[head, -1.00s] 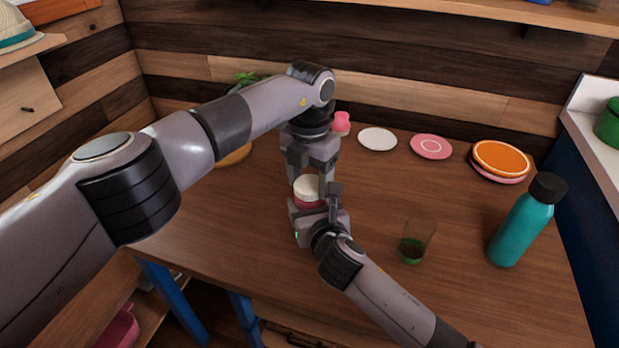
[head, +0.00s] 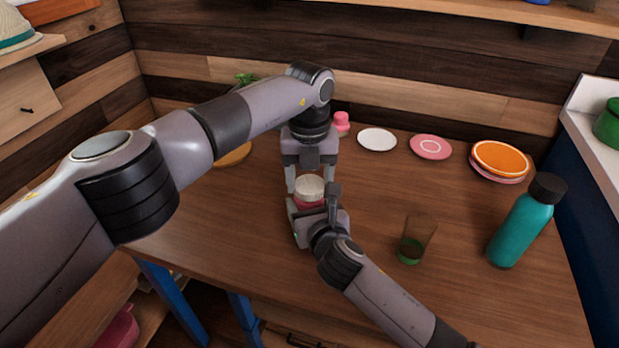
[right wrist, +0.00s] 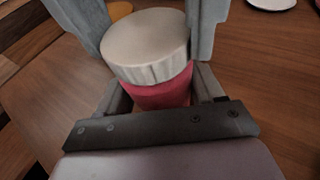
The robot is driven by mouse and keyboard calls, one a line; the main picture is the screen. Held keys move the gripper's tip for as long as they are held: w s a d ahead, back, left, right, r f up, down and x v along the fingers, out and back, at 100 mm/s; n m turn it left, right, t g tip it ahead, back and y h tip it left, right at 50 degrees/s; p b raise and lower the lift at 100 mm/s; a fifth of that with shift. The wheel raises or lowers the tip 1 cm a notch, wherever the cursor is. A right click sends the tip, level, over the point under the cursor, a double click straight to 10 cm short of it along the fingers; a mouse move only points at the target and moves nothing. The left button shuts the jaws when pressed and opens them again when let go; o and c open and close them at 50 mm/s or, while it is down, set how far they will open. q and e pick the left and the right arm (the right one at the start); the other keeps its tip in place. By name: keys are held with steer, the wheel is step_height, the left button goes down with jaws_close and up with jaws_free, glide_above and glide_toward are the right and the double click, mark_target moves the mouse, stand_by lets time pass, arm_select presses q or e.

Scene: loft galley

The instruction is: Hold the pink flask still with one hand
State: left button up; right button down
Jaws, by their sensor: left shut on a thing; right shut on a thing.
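The pink flask (right wrist: 158,94) stands upright on the table, with a ribbed white lid (head: 310,186) on top. It also shows in the head view (head: 306,203), mostly hidden by my grippers. My right gripper (head: 317,206) is shut on the flask's body from the front, low beside the lid. My left gripper (head: 311,184) points down from above and is shut on the white lid, with one finger on each side. Its two fingers also show around the lid (right wrist: 145,48) in the right wrist view.
A teal bottle (head: 520,225) and a glass with green at its bottom (head: 416,240) stand to the right. A white plate (head: 377,139), a pink plate (head: 431,147) and an orange plate (head: 501,157) lie behind. A small pink object (head: 341,122) stands behind my left gripper.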

mark_target(309, 184)
arm_select(q)
steer(key=shift+r, duration=1.1)
steer(key=shift+r, duration=2)
arm_select(e)
steer(key=shift+c, duration=0.3)
jaws_free()
